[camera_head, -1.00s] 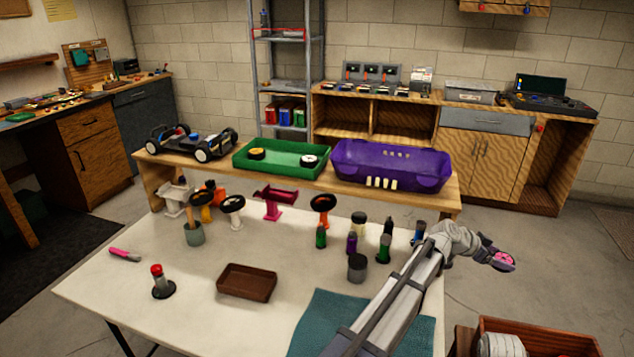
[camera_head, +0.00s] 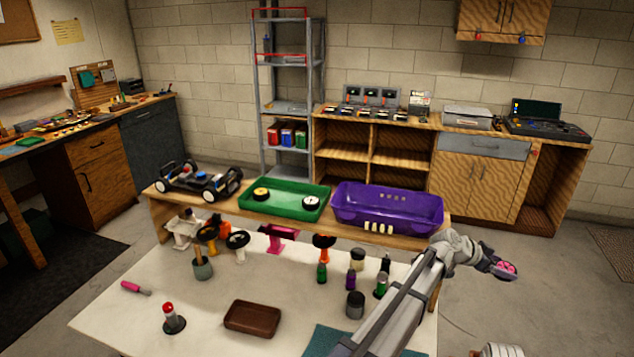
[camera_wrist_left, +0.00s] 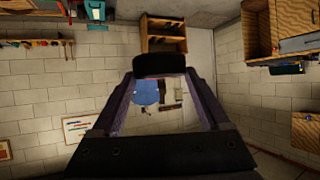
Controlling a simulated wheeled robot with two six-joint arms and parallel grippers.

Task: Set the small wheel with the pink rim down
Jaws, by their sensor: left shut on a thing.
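The small wheel with the pink rim (camera_head: 506,268) is in the head view at the right, its pink face showing. My left gripper (camera_head: 497,264) is shut on it and holds it in the air, right of the table and the purple bin. In the left wrist view the wheel is a dark tyre (camera_wrist_left: 160,64) between the fingertips; its rim is mostly hidden there. My right gripper is not in view.
A green tray (camera_head: 285,206) holds a yellow-rimmed and a white-rimmed wheel on the raised shelf, beside a purple bin (camera_head: 388,213) and a car chassis (camera_head: 198,181). Stands and bottles crowd the white table's (camera_head: 205,308) back. A brown tray (camera_head: 252,318) sits in front.

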